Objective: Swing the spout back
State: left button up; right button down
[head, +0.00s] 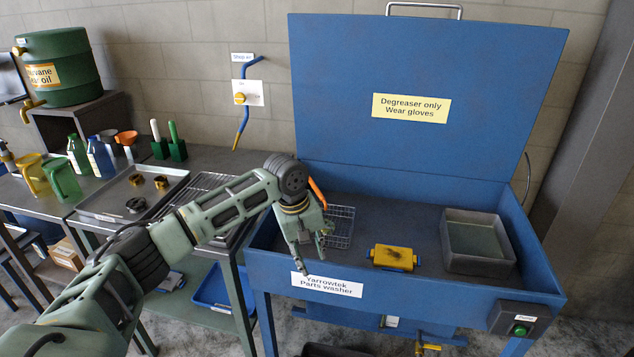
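An orange, tube-like piece (317,192), which looks like the spout, shows just behind my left gripper at the left end of the blue parts washer (400,210). Its lower part is hidden by the gripper, so I cannot tell how it is turned or whether they touch. My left gripper (315,258) points down over the washer's left front rim, above the label. Its fingers are spread, with nothing visible between them. My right gripper is not in view.
In the washer are a wire basket (341,226), a yellow-and-blue brush-like item (394,257) and a grey tray (477,245). The raised lid (420,140) stands behind. A bench (195,160) with bottles, jugs and a metal tray is at left.

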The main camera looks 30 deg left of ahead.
aim_at(322, 197)
jog(key=i+j, duration=0.45)
jog(key=i, duration=0.15)
jog(key=i+j, duration=0.45)
jog(key=i, duration=0.15)
